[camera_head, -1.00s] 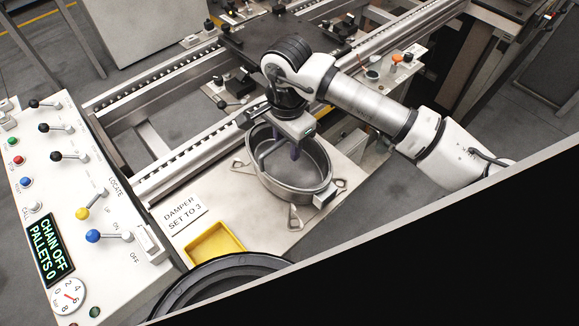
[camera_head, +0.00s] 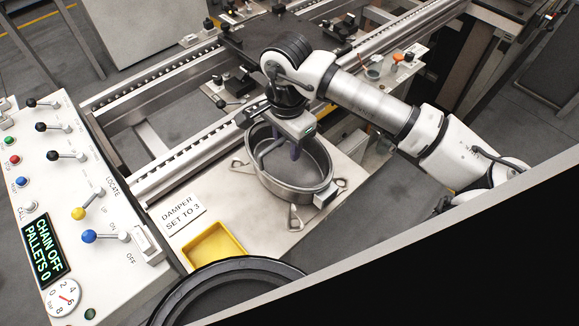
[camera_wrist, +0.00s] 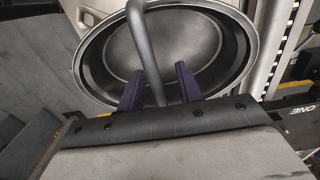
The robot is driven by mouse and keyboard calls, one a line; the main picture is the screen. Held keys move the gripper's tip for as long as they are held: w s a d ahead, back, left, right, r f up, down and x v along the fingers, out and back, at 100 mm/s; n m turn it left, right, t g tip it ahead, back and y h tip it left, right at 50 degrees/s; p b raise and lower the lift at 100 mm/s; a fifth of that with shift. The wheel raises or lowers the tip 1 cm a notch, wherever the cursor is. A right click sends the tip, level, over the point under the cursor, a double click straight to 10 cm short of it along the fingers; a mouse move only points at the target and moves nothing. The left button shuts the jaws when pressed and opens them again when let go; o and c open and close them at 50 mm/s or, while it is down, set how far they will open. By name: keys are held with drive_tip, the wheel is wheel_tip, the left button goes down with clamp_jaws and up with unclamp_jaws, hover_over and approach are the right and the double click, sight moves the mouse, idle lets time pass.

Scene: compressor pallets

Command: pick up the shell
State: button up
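The shell (camera_head: 287,188) is an oval, open grey metal tub, standing upright on a pale plate. In the wrist view the shell (camera_wrist: 192,42) fills the top, with a grey bar (camera_wrist: 143,45) arching across its opening. My gripper (camera_head: 296,153) points down into the shell's opening. In the wrist view the two dark purple fingers of my gripper (camera_wrist: 159,88) stand on either side of the bar, with a gap showing to each finger. The gripper is open. The lower finger ends are partly hidden by the shell's rim in the head view.
A yellow tray (camera_head: 214,246) and a sign reading "DAMPER SET TO 3" (camera_head: 181,215) lie to the left. A control panel (camera_head: 75,190) with levers stands at far left. Conveyor rails (camera_head: 190,157) run behind the shell.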

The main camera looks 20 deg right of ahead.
clamp_jaws()
drive_tip(key=shift+r, duration=0.1)
idle(1.3)
